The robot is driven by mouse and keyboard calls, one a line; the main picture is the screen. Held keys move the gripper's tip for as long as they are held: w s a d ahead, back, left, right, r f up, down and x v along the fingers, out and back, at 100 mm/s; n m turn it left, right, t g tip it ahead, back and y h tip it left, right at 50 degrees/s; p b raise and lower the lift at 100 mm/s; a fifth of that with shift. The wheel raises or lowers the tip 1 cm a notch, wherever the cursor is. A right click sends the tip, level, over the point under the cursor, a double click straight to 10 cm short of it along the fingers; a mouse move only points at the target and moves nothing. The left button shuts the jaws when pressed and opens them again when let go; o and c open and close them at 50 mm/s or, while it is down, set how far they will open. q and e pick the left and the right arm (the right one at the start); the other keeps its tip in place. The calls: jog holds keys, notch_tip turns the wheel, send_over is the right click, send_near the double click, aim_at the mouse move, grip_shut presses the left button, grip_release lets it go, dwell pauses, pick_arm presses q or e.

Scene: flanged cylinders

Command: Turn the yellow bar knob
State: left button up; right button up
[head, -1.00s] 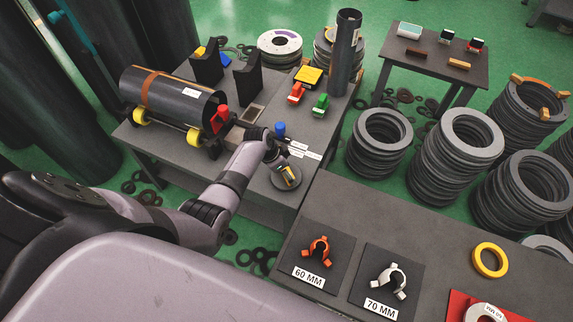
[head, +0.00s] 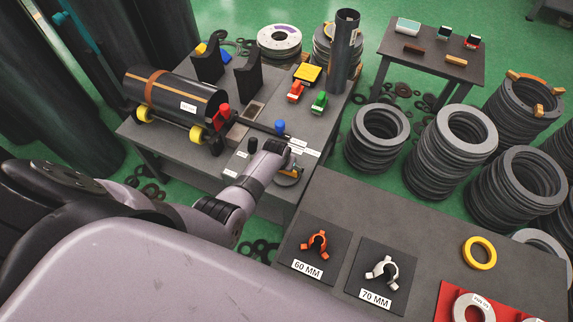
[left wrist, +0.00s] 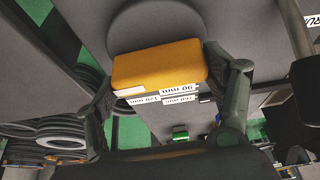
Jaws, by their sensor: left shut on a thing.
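The yellow bar knob (left wrist: 160,72) is a rounded block that sits on a grey round dial (left wrist: 155,25) in the left wrist view. My left gripper (left wrist: 157,78) has one finger on each side of it and is shut on it. In the head view my left gripper (head: 290,168) is over the dial (head: 288,178) at the front right of the workbench, and my wrist mostly hides the knob. White size labels (left wrist: 180,97) lie beside the dial, one reading 90 mm. My right gripper is not in view.
A blue-topped peg (head: 280,127) stands just behind my gripper. A dark cylinder (head: 180,100) lies on yellow rollers to the left, near a red knob (head: 223,112). An upright dark tube (head: 345,55) stands behind. The front table (head: 400,215) holds 60 MM and 70 MM clamps.

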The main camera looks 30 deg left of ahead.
pick_arm(q)
jog(key=shift+n, duration=0.3)
jog(key=o, duration=1.1)
jog(key=shift+o, duration=0.2)
jog(key=v, duration=1.2)
jog(key=shift+d, duration=0.1)
